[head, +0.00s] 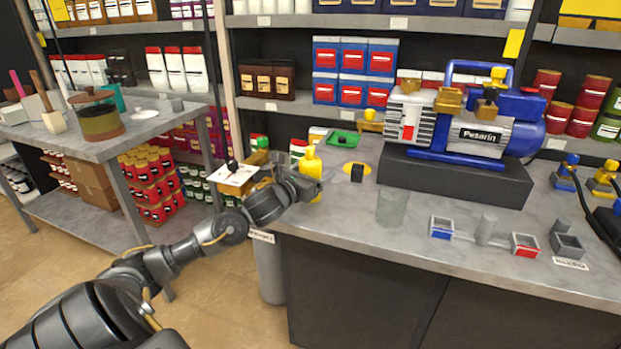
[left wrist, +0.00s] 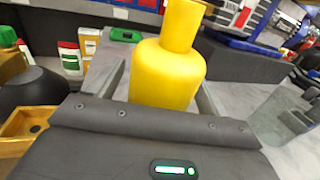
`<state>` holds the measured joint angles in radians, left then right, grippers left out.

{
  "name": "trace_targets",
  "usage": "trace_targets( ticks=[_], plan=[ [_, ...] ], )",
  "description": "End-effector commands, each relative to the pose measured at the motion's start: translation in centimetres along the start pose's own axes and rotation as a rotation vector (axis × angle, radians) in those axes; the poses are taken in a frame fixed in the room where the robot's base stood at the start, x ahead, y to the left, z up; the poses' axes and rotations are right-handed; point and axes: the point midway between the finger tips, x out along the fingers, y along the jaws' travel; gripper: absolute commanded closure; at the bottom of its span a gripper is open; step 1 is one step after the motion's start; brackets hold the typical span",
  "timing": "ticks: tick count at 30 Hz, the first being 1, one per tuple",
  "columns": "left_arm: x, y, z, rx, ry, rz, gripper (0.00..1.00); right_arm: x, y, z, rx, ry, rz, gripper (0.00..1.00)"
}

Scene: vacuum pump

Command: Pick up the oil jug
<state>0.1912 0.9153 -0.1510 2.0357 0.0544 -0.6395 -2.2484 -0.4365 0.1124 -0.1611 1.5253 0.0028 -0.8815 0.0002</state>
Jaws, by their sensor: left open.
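The oil jug (head: 311,163) is a yellow bottle with a narrower neck, standing upright near the left end of the grey counter. My left gripper (head: 306,185) is at the jug, low on its body. In the left wrist view the jug (left wrist: 168,72) stands between the two open fingers (left wrist: 161,90), one on each side of it. The jug's base is hidden behind the gripper palm. Whether a finger touches the jug I cannot tell. My right gripper is not in view.
A blue and grey vacuum pump (head: 478,128) sits on a dark block (head: 455,175) to the right. A clear beaker (head: 392,208) stands on the counter (head: 345,212) right of the jug. Stocked shelves line the back.

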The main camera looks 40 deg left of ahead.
Motion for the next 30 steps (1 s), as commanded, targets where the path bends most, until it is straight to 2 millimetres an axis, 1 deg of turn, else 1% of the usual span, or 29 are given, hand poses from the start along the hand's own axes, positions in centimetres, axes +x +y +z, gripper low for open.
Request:
trace_targets(
  ticks=[3,8,11,24,30],
  plan=[
    [0.4,0.0,0.02,0.0,0.0,0.0,0.22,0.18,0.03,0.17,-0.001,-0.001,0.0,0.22],
    [0.37,-0.01,-0.03,0.0,0.0,0.0,0.22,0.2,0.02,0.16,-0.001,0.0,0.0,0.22],
    [0.36,-0.01,-0.02,0.0,0.0,0.0,0.34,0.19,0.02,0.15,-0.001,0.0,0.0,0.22],
    [0.34,0.0,-0.02,0.0,0.0,0.0,0.91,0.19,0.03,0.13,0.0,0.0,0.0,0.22],
    [0.34,0.02,0.21,0.0,-0.004,0.0,0.91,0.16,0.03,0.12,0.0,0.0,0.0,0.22]
  ],
)
